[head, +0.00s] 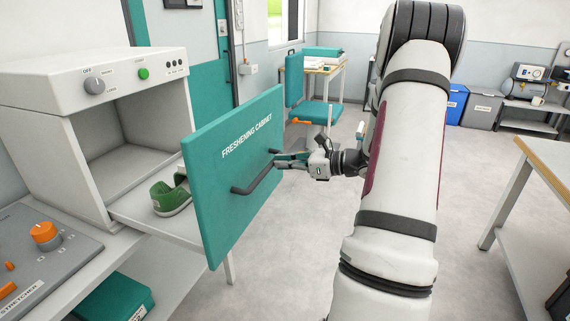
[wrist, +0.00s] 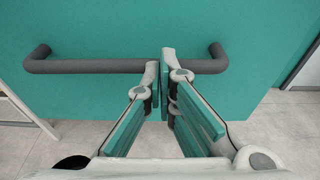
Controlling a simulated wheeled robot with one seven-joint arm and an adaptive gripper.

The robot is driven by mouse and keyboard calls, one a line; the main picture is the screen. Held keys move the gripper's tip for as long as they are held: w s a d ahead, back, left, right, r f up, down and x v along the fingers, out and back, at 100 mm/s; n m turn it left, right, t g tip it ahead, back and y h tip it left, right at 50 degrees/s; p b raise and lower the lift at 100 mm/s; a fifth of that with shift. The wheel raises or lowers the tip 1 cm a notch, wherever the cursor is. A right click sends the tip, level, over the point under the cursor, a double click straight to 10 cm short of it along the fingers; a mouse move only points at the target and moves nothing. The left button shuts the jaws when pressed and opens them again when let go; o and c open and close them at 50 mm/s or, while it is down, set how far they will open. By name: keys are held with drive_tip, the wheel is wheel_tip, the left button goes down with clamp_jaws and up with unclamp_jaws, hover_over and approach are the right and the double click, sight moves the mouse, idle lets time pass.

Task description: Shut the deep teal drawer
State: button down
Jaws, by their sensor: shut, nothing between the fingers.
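The deep teal drawer (head: 236,196) is pulled out of the white cabinet (head: 95,82). Its front reads "FRESHENING CABINET" and carries a dark grey bar handle (head: 256,174). A green shoe (head: 172,196) sits on the drawer's white tray behind the front. My gripper (head: 280,161) is at the handle, to the right of the drawer front. In the wrist view the handle (wrist: 100,66) runs across the teal front, and my gripper's fingertips (wrist: 160,68) are close together at its middle. The fingers are shut with nothing between them. Whether they touch the handle or the front is unclear.
A grey control panel with an orange knob (head: 45,235) lies at the lower left. A teal box (head: 115,298) is beneath. Open floor lies between.

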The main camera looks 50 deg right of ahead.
drive_tip(key=r+b+x, duration=0.2)
drive_tip(key=x, duration=0.9)
drive_tip(key=w+r+b+x, duration=0.1)
drive_tip(key=r+b+x, duration=0.1)
drive_tip(key=x, duration=1)
drive_tip(key=r+b+x, duration=0.3)
drive_tip(key=x, duration=0.9)
drive_tip(key=shift+w+a+r, duration=0.15)
drive_tip(key=shift+w+a, duration=0.05)
drive_tip(key=shift+w, duration=0.2)
drive_tip(key=shift+w+a+r, duration=0.15)
drive_tip(key=shift+w, duration=0.15)
drive_tip(key=shift+w+a+r, duration=0.1)
